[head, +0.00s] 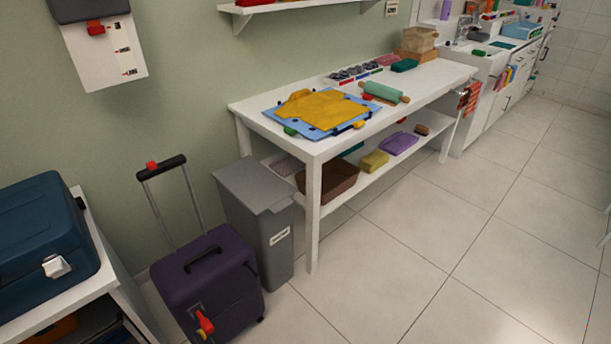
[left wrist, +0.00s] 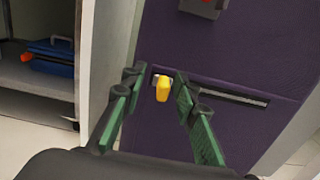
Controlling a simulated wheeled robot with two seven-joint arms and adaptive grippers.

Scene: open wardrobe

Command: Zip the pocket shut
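A purple suitcase (head: 215,272) stands upright on the floor with its handle raised. Its front fills much of the left wrist view (left wrist: 235,60). A dark pocket slot with a pale strip (left wrist: 235,94) runs across that front. A yellow zip pull (left wrist: 162,90) hangs at the slot's left end. My left gripper (left wrist: 156,82) is open, with one green-padded finger on each side of the yellow pull. I cannot tell whether the fingers touch it. Neither gripper can be made out in the head view. My right gripper is not in view.
A grey bin (head: 255,215) stands right of the suitcase, beside a white table (head: 440,75). A low white shelf unit (head: 105,265) with a blue case (head: 45,240) is at left. The tiled floor (head: 400,270) in front is clear.

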